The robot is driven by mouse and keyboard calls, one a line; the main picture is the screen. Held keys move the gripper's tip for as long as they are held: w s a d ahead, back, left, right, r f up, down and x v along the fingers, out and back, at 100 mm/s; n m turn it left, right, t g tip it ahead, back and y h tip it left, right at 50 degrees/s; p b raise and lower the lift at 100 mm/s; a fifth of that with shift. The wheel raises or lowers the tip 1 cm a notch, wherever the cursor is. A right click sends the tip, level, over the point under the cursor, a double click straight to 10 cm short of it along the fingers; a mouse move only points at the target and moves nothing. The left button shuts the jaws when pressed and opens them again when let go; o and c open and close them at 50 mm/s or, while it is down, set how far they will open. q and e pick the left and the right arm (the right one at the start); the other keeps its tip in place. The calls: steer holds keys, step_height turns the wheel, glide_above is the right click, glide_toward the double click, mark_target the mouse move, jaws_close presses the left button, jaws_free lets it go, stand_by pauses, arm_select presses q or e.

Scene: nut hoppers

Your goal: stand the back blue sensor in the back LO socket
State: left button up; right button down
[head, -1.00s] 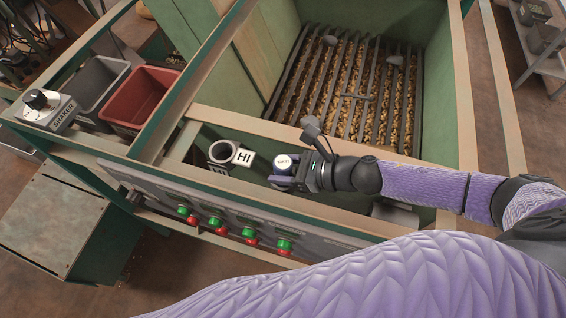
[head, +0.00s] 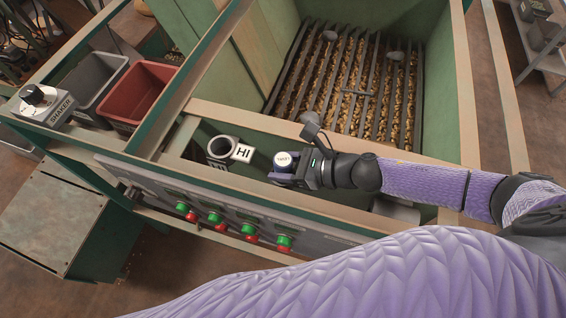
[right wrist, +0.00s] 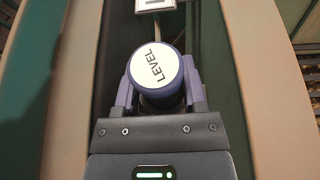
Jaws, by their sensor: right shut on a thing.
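The blue sensor (head: 284,162) has a round white top, marked LEVEL in the right wrist view (right wrist: 157,68). My right gripper (head: 288,174) is shut around it, with a finger on each side. The sensor looks upright; its lower end is hidden by the gripper and the beam, so I cannot tell what is under it. To its left, a grey ring socket (head: 222,148) with a white HI tag (head: 242,153) stands apart from it, with its mouth open. I see no LO tag. My left gripper is not in view.
The hopper (head: 350,90) behind holds nuts under a bar grate. Wooden beams (head: 245,120) and a front panel with green and red buttons (head: 215,217) border the narrow slot around the sensor. A red bin (head: 138,95) and a grey bin stand at left.

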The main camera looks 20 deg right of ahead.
steer(key=shift+f+b, duration=0.6)
stand_by(0.3)
steer(key=shift+c, duration=2.2)
jaws_free()
steer(key=p+v, duration=0.2)
steer(key=v, duration=0.9)
